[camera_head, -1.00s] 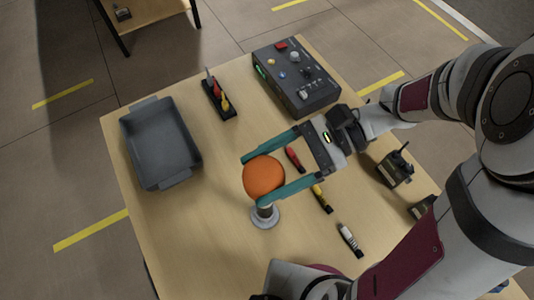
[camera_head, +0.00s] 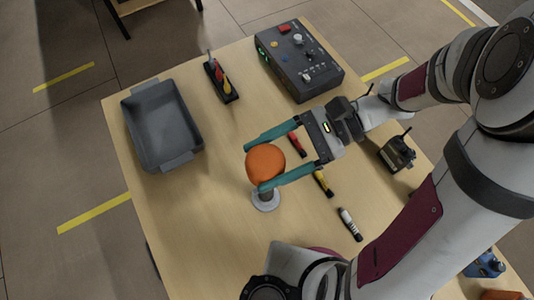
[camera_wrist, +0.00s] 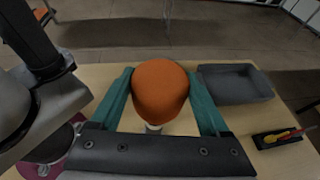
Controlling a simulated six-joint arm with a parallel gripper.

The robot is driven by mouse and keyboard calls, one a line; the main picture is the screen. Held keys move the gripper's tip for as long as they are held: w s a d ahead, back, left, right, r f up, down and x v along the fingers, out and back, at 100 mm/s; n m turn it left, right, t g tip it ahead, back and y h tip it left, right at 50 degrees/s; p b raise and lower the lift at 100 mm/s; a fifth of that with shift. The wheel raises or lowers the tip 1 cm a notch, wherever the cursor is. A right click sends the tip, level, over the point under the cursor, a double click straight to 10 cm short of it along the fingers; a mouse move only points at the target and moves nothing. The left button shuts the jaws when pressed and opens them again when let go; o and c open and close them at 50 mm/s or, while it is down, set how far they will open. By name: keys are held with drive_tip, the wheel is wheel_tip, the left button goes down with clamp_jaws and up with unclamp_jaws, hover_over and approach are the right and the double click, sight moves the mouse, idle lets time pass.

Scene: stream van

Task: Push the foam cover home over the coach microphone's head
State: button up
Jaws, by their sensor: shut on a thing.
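The orange foam cover (camera_head: 265,163) is between the teal fingers of my gripper (camera_head: 264,162), which is shut on it. It also fills the middle of the wrist view (camera_wrist: 160,88), with a finger on each side. The microphone stands below the cover. Its round pale base (camera_head: 265,201) is on the table and a short dark stem shows above it. In the wrist view a pale piece of the stem (camera_wrist: 153,129) shows under the cover. The microphone's head is hidden, and I cannot tell how far the cover is down over it.
A grey tray (camera_head: 194,156) lies at the left of the wooden table (camera_head: 225,215). A holder with coloured pens (camera_head: 222,80) and a control box (camera_head: 300,62) stand at the back. Loose markers (camera_head: 322,183) lie right of the microphone, near a dark radio (camera_head: 397,154).

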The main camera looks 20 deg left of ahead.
drive_tip(key=shift+f, duration=0.4)
drive_tip(key=o, duration=1.2)
drive_tip(key=shift+c, duration=0.2)
drive_tip(key=v, duration=1.5)
drive_tip(key=shift+w+d+r, duration=0.15)
drive_tip(key=shift+w+d, duration=0.05)
drive_tip(key=shift+d, duration=0.1)
